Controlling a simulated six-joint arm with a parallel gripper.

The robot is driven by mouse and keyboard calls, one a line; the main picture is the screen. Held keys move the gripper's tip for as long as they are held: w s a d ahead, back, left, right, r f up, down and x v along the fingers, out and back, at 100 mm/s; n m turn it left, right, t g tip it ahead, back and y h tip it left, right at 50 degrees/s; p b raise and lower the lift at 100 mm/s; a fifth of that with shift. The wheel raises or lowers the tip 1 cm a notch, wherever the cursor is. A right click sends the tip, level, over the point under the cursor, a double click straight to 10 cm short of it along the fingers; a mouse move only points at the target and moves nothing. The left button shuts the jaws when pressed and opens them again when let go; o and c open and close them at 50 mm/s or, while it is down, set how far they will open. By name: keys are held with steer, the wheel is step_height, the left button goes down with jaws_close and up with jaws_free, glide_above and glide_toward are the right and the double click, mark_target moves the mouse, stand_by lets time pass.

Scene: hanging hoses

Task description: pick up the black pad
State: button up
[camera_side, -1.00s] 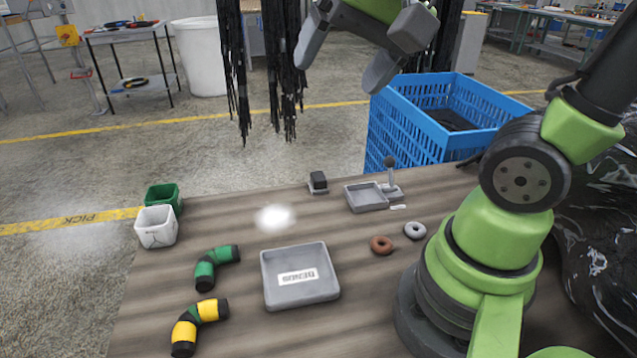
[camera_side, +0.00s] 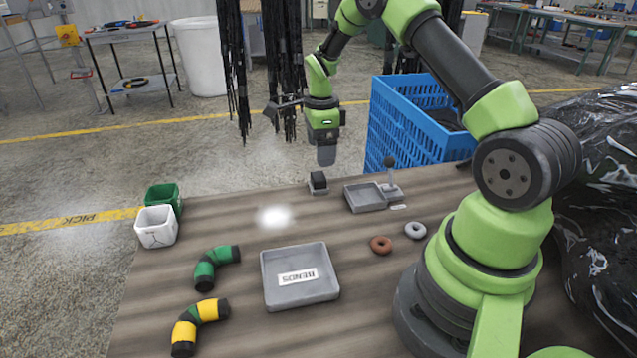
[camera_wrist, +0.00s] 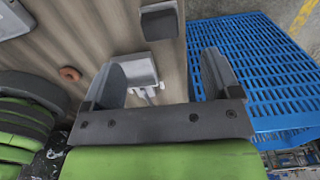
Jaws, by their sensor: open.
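The black pad (camera_side: 318,179) is a small dark block on a little grey stand (camera_side: 319,190) near the far edge of the table. In the wrist view a dark block that looks like the pad (camera_wrist: 160,22) lies at the top, beyond my fingertips. My gripper (camera_side: 326,160) points down above the pad and stands apart from it. In the wrist view my gripper (camera_wrist: 165,62) has its two fingers wide apart with nothing held between them.
A grey tray (camera_side: 363,206) with a lever (camera_side: 390,175) stands right of the pad. A blue crate (camera_side: 400,130) stands beyond the table. Black hoses (camera_side: 283,70) hang behind. Two rings, elbow hoses, a labelled tray (camera_side: 325,290) and two bins lie around the table.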

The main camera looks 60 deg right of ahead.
mark_target(318, 176)
steer(key=f, duration=0.8)
steer(key=shift+w+a+f, duration=0.15)
steer(key=shift+w+f, duration=0.05)
steer(key=shift+f, duration=0.15)
steer(key=c, duration=1)
